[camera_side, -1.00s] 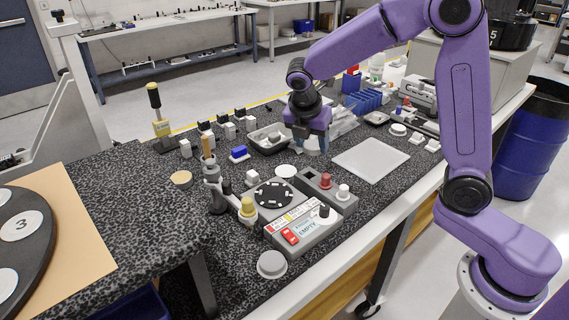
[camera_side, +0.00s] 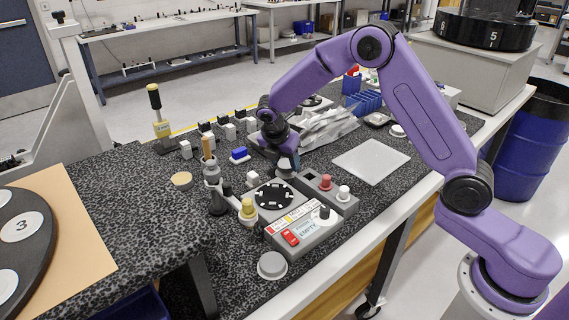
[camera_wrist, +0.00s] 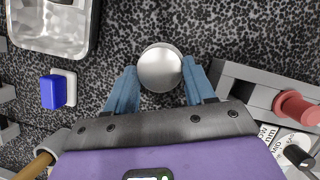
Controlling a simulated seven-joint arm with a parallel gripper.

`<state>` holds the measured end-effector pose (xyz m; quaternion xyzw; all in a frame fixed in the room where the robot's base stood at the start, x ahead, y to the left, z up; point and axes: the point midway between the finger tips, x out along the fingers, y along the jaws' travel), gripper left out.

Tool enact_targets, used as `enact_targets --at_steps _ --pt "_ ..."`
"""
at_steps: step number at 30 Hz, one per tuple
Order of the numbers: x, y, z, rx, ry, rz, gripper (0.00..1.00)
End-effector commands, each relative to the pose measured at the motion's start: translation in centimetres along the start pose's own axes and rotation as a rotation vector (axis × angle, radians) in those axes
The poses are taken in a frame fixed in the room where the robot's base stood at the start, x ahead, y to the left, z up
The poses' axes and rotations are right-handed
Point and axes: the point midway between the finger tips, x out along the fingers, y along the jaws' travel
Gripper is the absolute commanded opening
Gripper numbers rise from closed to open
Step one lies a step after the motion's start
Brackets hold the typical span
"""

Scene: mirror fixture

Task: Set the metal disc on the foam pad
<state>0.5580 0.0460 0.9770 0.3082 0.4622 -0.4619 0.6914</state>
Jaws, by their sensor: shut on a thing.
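The metal disc (camera_wrist: 160,66), round and shiny silver, sits between the two blue fingertips of my gripper (camera_wrist: 160,75) in the wrist view. The fingers are shut on its sides. In the side view my gripper (camera_side: 288,168) is low over the speckled table, behind the grey control box, and largely hides the disc. I cannot tell whether the disc touches the table. A pale, flat square sheet that looks like the foam pad (camera_side: 371,160) lies bare on the table, right of my gripper.
The grey control box (camera_side: 310,224) with coloured knobs stands close in front of my gripper. A blue block (camera_side: 239,153) lies to the left, and it also shows in the wrist view (camera_wrist: 52,92) near a metal tray (camera_wrist: 48,28). Crumpled clear wrap (camera_side: 325,125) lies behind.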

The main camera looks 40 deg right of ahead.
Motion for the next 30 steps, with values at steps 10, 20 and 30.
enact_targets --at_steps 10,20,30 --pt "1.0 0.0 -0.5 0.0 0.0 0.001 0.22" --pt "1.3 0.0 -0.6 0.0 0.0 0.001 0.8" --pt "0.2 0.1 -0.4 0.0 -0.001 0.004 0.8"
